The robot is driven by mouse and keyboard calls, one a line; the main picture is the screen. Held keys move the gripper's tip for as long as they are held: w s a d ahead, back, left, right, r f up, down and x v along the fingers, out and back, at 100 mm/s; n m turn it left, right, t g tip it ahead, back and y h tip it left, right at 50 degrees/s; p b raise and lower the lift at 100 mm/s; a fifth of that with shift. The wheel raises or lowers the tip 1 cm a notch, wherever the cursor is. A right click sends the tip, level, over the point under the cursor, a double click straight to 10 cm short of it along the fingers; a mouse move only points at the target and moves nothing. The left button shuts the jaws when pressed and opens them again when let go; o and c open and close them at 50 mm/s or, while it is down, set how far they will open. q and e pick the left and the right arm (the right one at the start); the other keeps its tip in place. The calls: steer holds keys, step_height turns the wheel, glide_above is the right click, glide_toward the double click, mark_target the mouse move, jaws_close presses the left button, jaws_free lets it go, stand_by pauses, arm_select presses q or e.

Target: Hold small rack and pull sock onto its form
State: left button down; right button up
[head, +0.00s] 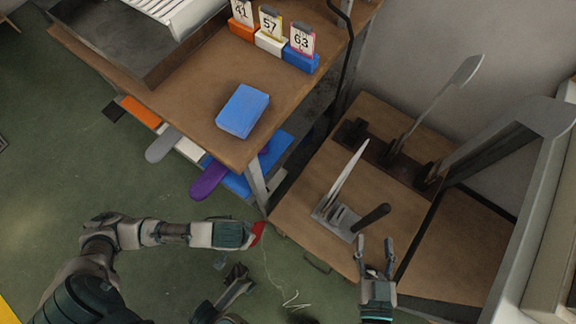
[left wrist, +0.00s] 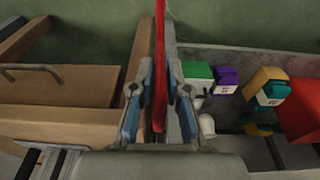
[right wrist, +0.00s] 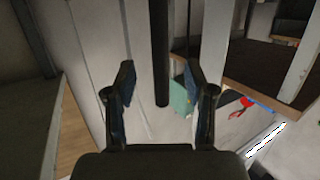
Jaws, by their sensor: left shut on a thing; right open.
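The small rack (head: 335,215) stands on the lower wooden table, with a thin pale upright form (head: 347,177) and a black handle (head: 371,219). My right gripper (head: 376,258) is open just in front of the handle. In the right wrist view the handle (right wrist: 158,50) lies between the spread fingers (right wrist: 160,85), and I see no contact. My left gripper (head: 252,235) is shut on the red sock (head: 259,231), left of the lower table and apart from the form. In the left wrist view the sock (left wrist: 160,65) is a narrow red strip between the fingers (left wrist: 160,90).
Larger metal forms (head: 440,88) stand at the back of the lower table (head: 290,205). The higher table (head: 190,95) carries a blue block (head: 242,110) and numbered cards (head: 270,22).

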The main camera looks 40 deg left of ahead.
mark_target(373, 221)
steer(key=shift+x, duration=3.8)
steer(key=shift+r, duration=0.1)
steer(key=c, duration=1)
steer(key=shift+o, duration=0.2)
steer(key=o, duration=0.9)
